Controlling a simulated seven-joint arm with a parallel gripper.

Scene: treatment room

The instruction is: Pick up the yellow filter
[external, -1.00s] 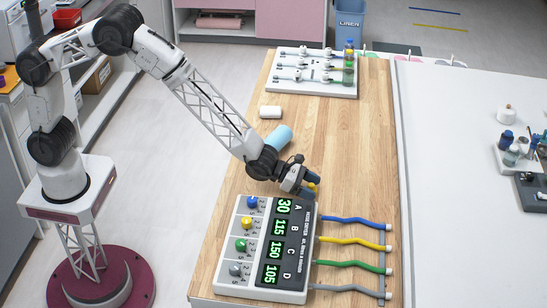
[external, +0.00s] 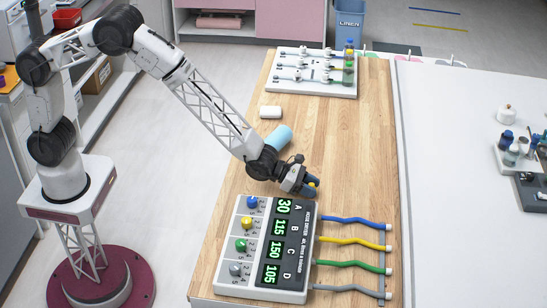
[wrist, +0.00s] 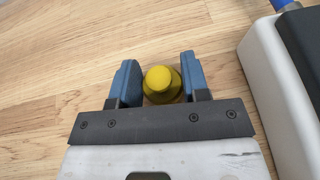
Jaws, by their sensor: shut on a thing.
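The yellow filter (wrist: 160,84) is a small round piece with a raised round knob on top. In the wrist view it sits between the two blue fingers of my gripper (wrist: 160,80), which are shut on it. In the external view only a bit of the filter (external: 311,184) shows at the fingertips of my gripper (external: 309,189), just behind the console's top right corner. Whether the filter touches the wooden table is hard to tell.
The console (external: 242,285) with lit numbers and coloured knobs stands close in front of my gripper. Coloured hoses (external: 350,241) run right from it. A light blue roll (external: 279,139) and a white piece (external: 271,112) lie behind. A white rack (external: 300,89) stands at the far end.

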